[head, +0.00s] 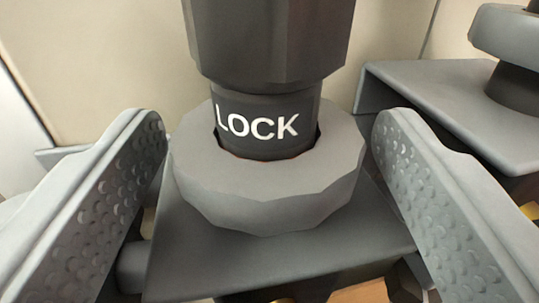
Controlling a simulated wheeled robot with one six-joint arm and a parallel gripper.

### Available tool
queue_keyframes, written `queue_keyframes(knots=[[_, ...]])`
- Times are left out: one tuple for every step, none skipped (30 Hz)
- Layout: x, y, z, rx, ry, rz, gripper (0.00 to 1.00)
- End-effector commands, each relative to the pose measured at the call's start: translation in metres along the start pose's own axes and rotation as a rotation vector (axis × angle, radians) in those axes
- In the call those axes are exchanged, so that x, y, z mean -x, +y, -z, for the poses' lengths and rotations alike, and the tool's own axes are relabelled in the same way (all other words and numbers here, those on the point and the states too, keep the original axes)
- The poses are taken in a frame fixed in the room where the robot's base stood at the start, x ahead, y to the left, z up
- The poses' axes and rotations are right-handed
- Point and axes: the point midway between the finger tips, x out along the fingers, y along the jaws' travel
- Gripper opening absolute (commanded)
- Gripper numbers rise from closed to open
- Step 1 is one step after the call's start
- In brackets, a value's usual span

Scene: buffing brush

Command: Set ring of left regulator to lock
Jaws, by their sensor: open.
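The left regulator's grey faceted ring (265,190) fills the middle of the head view. It sits around the dark neck, low against the grey bracket plate (190,250). The word LOCK in white shows on the dark neck (258,127) above the ring, with a thin red trace at the ring's inner edge. The dark knob (270,40) stands upright above the neck. My gripper (268,165) is open, with one dimpled finger on each side of the ring. A gap shows between each finger and the ring.
A second regulator (508,50) with its own grey ring and bracket stands at the right, close behind my right finger. A beige panel (100,60) lies behind. Below the bracket, a wooden-coloured surface shows in part.

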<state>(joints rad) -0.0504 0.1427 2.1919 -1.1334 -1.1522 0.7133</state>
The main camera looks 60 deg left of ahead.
Motion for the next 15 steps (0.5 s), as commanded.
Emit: queue_keyframes(knots=[[0.009, 0.001, 0.001, 0.0, 0.001, -0.002, 0.7], [0.014, 0.001, 0.001, 0.0, 0.002, -0.003, 0.7], [0.021, 0.001, 0.001, 0.0, 0.001, -0.004, 0.7], [0.027, 0.001, 0.0, 0.0, 0.0, -0.003, 0.7], [0.033, 0.001, 0.0, -0.001, 0.0, -0.003, 0.7], [0.041, 0.001, 0.001, -0.001, 0.001, -0.004, 0.7], [0.047, 0.001, 0.001, 0.0, 0.002, -0.004, 0.7], [0.052, 0.001, 0.0, 0.0, 0.001, -0.003, 0.7], [0.06, 0.001, 0.0, -0.001, 0.0, -0.004, 0.7], [0.065, 0.001, 0.0, -0.002, 0.0, -0.004, 0.7], [0.07, 0.001, 0.0, -0.001, 0.001, -0.003, 0.7], [0.076, 0.001, 0.0, -0.001, 0.001, -0.003, 0.7], [0.081, 0.001, 0.0, 0.0, 0.0, -0.003, 0.7], [0.084, 0.001, 0.0, 0.0, 0.0, -0.003, 0.7], [0.089, 0.001, 0.0, 0.0, 0.001, -0.003, 0.7]])
